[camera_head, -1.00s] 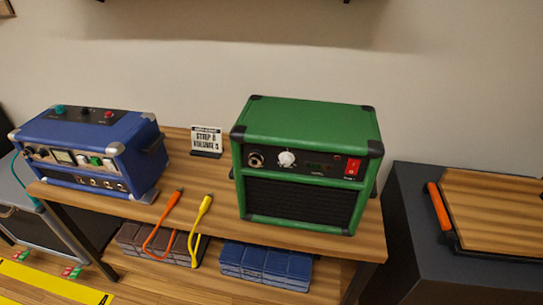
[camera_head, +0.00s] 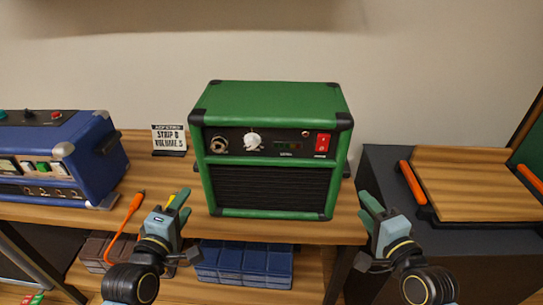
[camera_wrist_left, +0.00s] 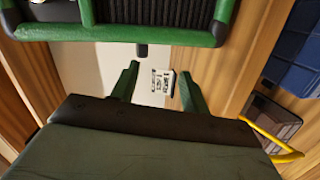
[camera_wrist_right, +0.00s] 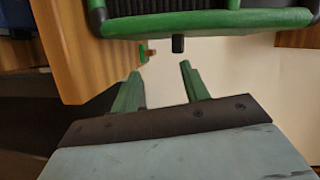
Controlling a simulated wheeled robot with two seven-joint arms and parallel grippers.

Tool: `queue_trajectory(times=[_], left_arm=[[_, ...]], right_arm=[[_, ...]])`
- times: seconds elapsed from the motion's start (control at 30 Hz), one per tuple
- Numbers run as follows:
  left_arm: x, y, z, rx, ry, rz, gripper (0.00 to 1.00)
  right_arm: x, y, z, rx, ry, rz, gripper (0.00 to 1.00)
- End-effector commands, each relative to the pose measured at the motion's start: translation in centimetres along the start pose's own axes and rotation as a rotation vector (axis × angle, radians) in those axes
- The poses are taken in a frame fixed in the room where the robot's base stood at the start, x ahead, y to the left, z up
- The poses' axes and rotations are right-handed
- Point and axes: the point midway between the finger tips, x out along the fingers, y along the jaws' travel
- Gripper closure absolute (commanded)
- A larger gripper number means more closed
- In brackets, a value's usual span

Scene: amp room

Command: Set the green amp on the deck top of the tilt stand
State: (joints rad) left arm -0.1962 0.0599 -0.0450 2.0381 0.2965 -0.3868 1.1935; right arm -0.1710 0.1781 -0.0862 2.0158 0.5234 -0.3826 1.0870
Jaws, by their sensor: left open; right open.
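The green amp (camera_head: 270,110) stands upright on the wooden shelf, its black grille and white knob facing me. My left gripper (camera_head: 180,199) is open and empty in front of the amp's left side. My right gripper (camera_head: 372,203) is open and empty by its right side. Neither visibly touches the amp.
A blue amp (camera_head: 60,165) stands at the left of the wooden shelf (camera_head: 150,218). A small sign (camera_head: 169,138) stands between the amps. Blue boxes (camera_head: 245,262) sit below. A dark cabinet (camera_head: 385,165) carries the stand.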

Motion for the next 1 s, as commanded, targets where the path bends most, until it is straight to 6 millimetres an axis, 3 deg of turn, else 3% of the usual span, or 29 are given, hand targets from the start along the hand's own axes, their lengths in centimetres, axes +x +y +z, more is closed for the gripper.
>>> queue_trajectory(times=[0.2,0.63,1.0], left_arm=[[0.9,2.0,-1.1,-0.142,0.035,0.105,0.55],[1.8,2.1,-1.2,-0.143,0.035,0.107,0.55],[8.5,2.9,-1.5,-0.142,0.035,0.108,0.55]], right_arm=[[0.9,-2.0,-1.6,0.136,0.038,-0.102,0.55],[1.8,-2.1,-1.7,0.139,0.040,-0.106,0.55],[8.4,-2.8,-2.0,0.137,0.040,-0.105,0.55]])
